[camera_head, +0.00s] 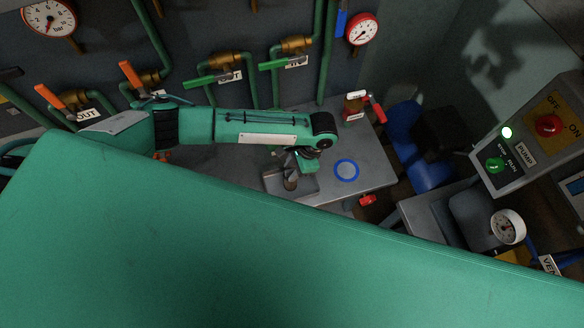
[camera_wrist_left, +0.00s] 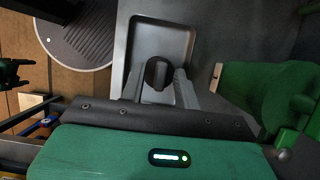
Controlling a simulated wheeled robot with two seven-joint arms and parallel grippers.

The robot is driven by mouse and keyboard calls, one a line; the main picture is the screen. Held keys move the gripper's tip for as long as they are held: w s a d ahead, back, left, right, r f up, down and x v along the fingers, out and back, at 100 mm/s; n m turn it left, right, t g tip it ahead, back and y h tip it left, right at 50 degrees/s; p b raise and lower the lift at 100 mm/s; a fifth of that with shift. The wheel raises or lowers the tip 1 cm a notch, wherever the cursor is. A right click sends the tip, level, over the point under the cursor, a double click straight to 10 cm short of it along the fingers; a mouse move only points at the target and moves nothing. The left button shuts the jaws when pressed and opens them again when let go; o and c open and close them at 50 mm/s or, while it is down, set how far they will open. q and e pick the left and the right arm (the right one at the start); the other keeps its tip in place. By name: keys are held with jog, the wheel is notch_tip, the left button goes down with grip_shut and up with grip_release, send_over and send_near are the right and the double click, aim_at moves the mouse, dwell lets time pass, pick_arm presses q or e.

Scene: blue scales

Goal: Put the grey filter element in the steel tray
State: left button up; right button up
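The grey steel tray (camera_head: 309,186) lies on the bench in the head view, under my left gripper (camera_head: 292,178). In the left wrist view the tray (camera_wrist_left: 187,24) shows as a shallow rectangle with a raised rim. A dark grey round piece with a bar across it, apparently the filter element (camera_wrist_left: 159,76), is between the two fingertips of my left gripper (camera_wrist_left: 159,84), at the near part of the tray. The fingers stand apart on either side of it. I cannot tell whether they press on it or whether it touches the tray floor. My right gripper is not in view.
A blue ring (camera_head: 346,170) lies on the bench (camera_head: 372,165) right of the tray. A red-handled valve (camera_head: 376,108) stands at the bench's back right. Green pipes with valves (camera_head: 212,78) run along the back wall. A control box (camera_head: 535,135) is at the right.

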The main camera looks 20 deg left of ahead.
pick_arm(q)
jog(key=b+v, duration=0.3)
jog(key=v, duration=0.8)
jog(key=shift+r, duration=0.35)
jog(key=shift+w+d, duration=0.1)
